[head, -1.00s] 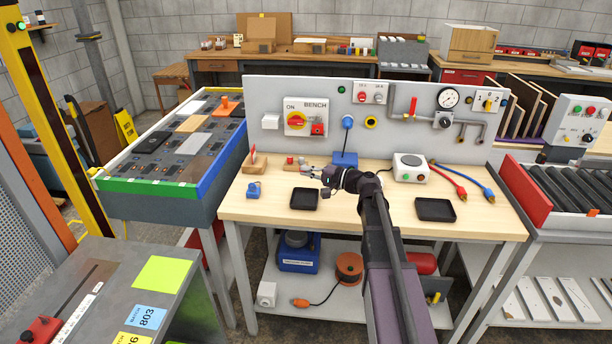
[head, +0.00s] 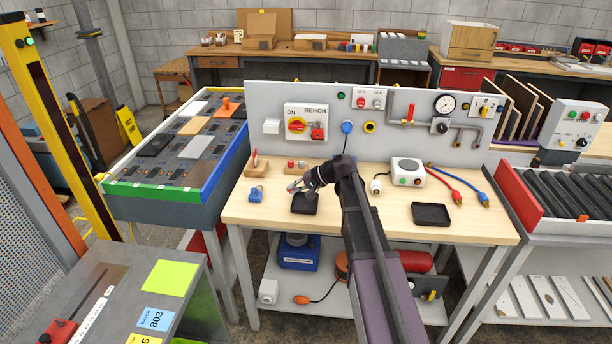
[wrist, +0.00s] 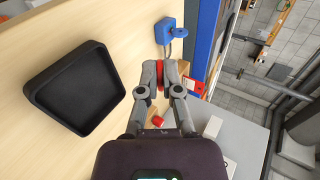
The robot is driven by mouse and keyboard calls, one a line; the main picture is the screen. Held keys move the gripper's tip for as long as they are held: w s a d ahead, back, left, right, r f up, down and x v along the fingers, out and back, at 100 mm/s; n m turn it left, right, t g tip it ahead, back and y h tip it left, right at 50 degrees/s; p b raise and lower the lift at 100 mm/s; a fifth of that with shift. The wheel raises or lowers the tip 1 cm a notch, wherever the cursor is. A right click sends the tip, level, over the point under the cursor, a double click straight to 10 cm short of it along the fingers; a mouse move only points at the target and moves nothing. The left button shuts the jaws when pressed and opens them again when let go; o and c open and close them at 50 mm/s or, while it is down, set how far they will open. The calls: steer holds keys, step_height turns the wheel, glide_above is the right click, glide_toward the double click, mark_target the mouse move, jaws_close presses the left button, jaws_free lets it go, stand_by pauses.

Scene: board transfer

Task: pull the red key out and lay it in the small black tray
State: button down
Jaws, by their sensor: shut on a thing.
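My gripper (head: 293,187) is above the bench, by the back left corner of the small black tray (head: 303,209) in the head view. In the wrist view my gripper (wrist: 160,72) is shut on the red key (wrist: 159,77), of which only a small red part shows between the fingertips. The rest of the key is hidden by the fingers. In the wrist view the empty black tray (wrist: 72,88) lies to the left, apart from the fingers. My wrist covers part of the tray's back edge in the head view.
A blue padlock-like piece (head: 256,194) stands left of the tray. Wooden blocks (head: 256,169) with red parts sit behind it. A second black tray (head: 431,214) lies at the right. The bench's upright panel (head: 270,100) bounds the back. The front strip of the bench is clear.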

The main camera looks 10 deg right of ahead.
mark_target(305, 207)
steer(key=g+h+p, duration=0.1)
steer(key=f+h+p, duration=0.1)
steer(key=h, duration=0.1)
steer(key=shift+w+f+n+g, duration=0.1)
steer(key=shift+w+n+g, duration=0.1)
steer(key=shift+n+g, duration=0.15)
steer(key=shift+d+f+g+h+p, duration=0.25)
steer(key=shift+g+h+p, duration=0.1)
steer(key=shift+h+p, duration=0.6)
steer(key=shift+w+d+r+h+p, duration=0.2)
steer(key=shift+h+p, duration=0.15)
steer(key=shift+h, duration=0.3)
steer(key=shift+d+r+g+h+p, duration=0.3)
steer(key=shift+d+g+h+p, duration=0.2)
steer(key=shift+h+p, duration=0.45)
steer(key=shift+w+d+r+g+h+p, duration=0.25)
steer(key=shift+d+r+g+h+p, duration=0.15)
steer(key=shift+d+r+h+p, duration=0.6)
steer(key=shift+f, duration=0.15)
steer(key=shift+f, duration=0.1)
steer(key=shift+f+b, duration=3.5)
steer(key=shift+b, duration=0.15)
